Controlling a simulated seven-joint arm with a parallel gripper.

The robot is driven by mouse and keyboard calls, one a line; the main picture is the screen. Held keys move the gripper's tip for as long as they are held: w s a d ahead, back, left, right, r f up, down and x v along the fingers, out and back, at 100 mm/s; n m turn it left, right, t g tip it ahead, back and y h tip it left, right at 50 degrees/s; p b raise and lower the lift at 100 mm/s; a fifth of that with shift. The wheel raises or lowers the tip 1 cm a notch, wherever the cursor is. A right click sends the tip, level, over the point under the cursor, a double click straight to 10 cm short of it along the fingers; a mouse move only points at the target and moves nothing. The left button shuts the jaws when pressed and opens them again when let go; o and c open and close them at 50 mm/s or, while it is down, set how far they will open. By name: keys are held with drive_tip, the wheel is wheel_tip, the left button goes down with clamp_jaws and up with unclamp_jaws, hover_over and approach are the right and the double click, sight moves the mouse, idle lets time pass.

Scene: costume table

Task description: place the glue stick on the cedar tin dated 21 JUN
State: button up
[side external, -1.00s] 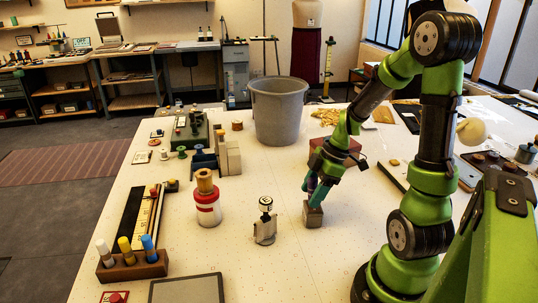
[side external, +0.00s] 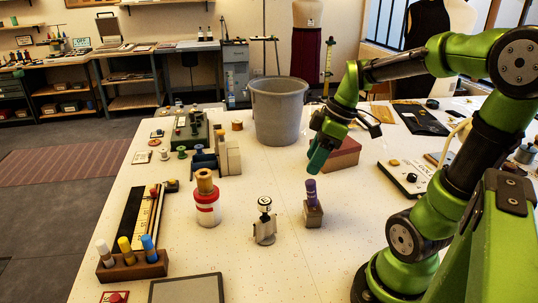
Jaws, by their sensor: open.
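A purple stick (side external: 311,191), apparently the glue stick, stands upright on top of a small brown-grey square tin (side external: 314,214) right of the table's middle. Any date on that tin is too small to read, so I cannot tell if it is the cedar tin dated 21 JUN. My gripper (side external: 317,160) is open and empty, above and slightly behind the purple stick, apart from it. Its teal fingers point down; the gap between them is hard to see from this side.
A small figure-like white and black stand (side external: 264,222) is left of the tin. A red and white jar (side external: 207,203) stands farther left. A reddish box (side external: 340,154) is behind my gripper, and a grey bin (side external: 278,112) behind that. A wooden rack (side external: 134,268) holds capped sticks front left.

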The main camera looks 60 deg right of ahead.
drive_tip(key=s+a+r+m+t, duration=0.1)
drive_tip(key=a+r+m+t, duration=0.2)
drive_tip(key=a+m, duration=0.6)
drive_tip(key=shift+s+a+r+t, duration=0.15)
drive_tip(key=shift+a+r+t, duration=0.25)
drive_tip(key=shift+a, duration=1.8)
